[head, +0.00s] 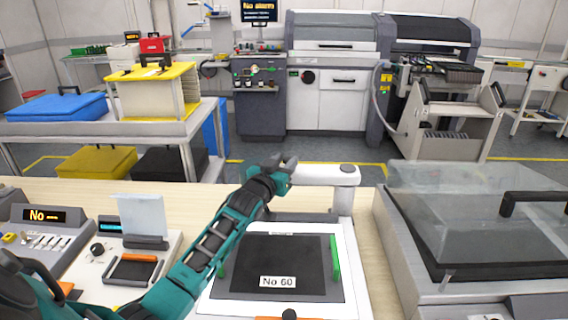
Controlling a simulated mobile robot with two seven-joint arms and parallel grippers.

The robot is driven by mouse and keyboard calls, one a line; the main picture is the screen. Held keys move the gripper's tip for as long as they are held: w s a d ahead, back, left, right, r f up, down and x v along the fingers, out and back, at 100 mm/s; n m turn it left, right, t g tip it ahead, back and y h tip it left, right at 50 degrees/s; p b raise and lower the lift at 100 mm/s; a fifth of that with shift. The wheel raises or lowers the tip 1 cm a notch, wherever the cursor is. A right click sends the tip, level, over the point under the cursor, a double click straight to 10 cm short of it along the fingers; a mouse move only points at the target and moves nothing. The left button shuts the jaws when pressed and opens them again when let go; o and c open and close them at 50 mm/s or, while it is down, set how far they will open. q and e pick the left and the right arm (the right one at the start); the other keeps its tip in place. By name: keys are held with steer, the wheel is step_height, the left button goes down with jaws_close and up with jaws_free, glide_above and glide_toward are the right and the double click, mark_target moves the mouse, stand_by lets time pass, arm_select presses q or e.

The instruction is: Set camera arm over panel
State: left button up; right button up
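The white camera arm (325,175) stands on a post at the back right corner of the panel station, and its horizontal bar points left. The dark panel (275,255) with a "No 60" label lies in a white frame (352,290) with green clips at its sides. My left gripper (284,168) is at the left end of the camera arm, above the back edge of the panel. It hides that end. I cannot tell whether its fingers are closed on the arm or only beside it. My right gripper is out of view.
A box with a clear lid and black handle (520,203) stands close on the right. On the left are a device with a lit display (42,216) and a small unit with an upright clear plate (142,214). A trolley table (130,130) and machines stand behind.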

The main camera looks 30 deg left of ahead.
arm_select(q)
jaws_close()
stand_by(0.5)
